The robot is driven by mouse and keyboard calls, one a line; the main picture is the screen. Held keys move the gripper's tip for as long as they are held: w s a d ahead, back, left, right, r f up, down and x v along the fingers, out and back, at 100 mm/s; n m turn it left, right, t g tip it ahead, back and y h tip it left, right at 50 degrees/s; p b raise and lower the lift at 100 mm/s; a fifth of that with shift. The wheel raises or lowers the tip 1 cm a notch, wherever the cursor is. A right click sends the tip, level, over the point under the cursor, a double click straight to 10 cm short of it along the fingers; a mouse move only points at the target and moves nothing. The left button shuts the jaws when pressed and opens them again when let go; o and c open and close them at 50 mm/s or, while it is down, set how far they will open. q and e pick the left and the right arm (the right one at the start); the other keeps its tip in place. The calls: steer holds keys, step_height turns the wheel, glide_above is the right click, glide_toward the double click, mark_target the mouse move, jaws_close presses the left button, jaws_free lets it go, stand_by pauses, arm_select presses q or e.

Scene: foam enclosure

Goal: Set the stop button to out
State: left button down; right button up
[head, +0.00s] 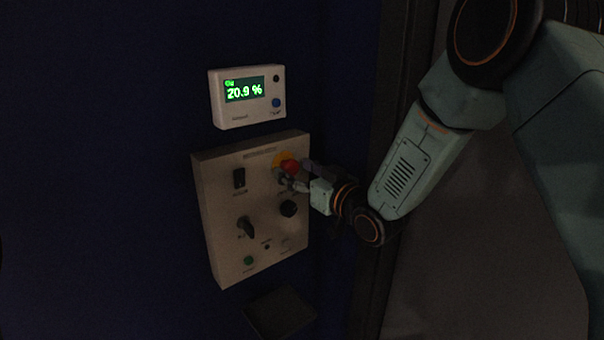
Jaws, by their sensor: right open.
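The stop button (289,165) is a red knob on a yellow round plate at the upper right of a pale control panel (215,215) on the dark blue wall. My right gripper (283,178) is open, with its fingertips at the lower edge of the red knob. I cannot tell whether they touch it. The fingers hide part of the button and its plate. I cannot tell whether the button is pressed in or out. My left gripper is not in view.
The panel also carries a black rocker switch (239,179), a black rotary handle (246,227), a black knob (288,208) and a green button (249,260). Above hangs a white meter (220,100) reading 20.9 %. A dark flat box (280,312) sits below.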

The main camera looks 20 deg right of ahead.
steer(key=v, duration=1.2)
stand_by(0.4)
